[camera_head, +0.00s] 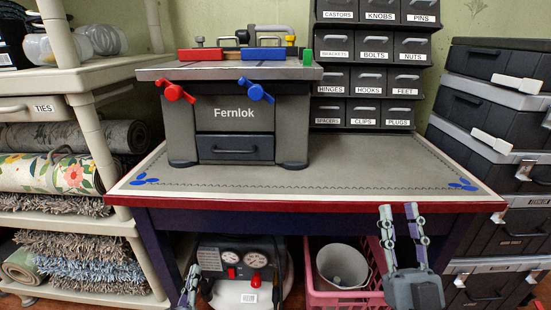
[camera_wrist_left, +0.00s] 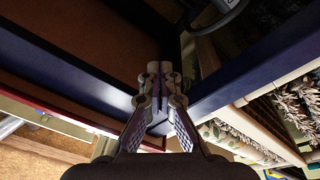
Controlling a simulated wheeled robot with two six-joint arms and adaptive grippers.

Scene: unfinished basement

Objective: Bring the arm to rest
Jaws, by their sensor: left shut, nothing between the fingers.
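My left gripper (camera_head: 193,272) is low at the bottom of the head view, in front of the table's left leg and beside the compressor. In the left wrist view its fingers (camera_wrist_left: 160,72) are together at the tips with nothing between them, below the dark underside of the table. My right gripper (camera_head: 399,210) points up in front of the table's front right edge. Its two fingers stand apart with a gap between them, and it is empty.
The table (camera_head: 400,175) with a red edge carries the grey Fernlok workbench unit (camera_head: 234,130). Under it are a compressor (camera_head: 241,265) and a pink crate (camera_head: 317,299) holding a white bucket (camera_head: 342,262). A shelf (camera_head: 70,225) with rugs stands left; stacked black cases (camera_head: 490,105) stand right.

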